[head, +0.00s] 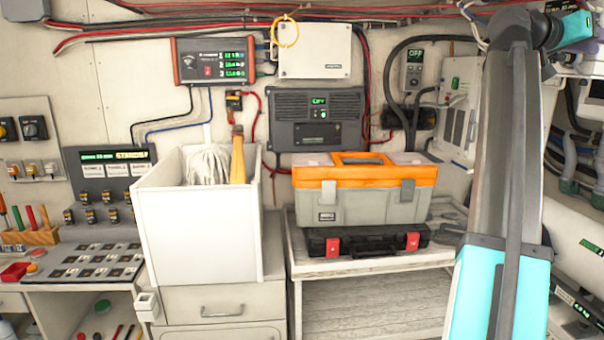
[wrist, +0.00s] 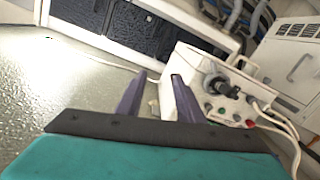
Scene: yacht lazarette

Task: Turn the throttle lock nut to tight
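In the wrist view, my gripper (wrist: 158,75) shows two dark purple fingers standing apart with nothing between them. Just right of the fingers is a white box (wrist: 184,62) with a black knob or lever (wrist: 222,88) on its face, with small buttons and a red plug around it. I cannot tell whether the throttle lock nut is part of this black fitting, nor which way any nut is set. The gripper is apart from the black fitting. In the head view my arm rises at the right and the gripper is out of sight.
White cables (wrist: 285,122) run from the box. Dark panels (wrist: 150,35) stand behind it. In the head view, an orange-topped toolbox (head: 365,205) and a black case (head: 370,240) sit on a bench (head: 375,262), beside a white bin (head: 195,235). Open floor (wrist: 50,90) lies at left.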

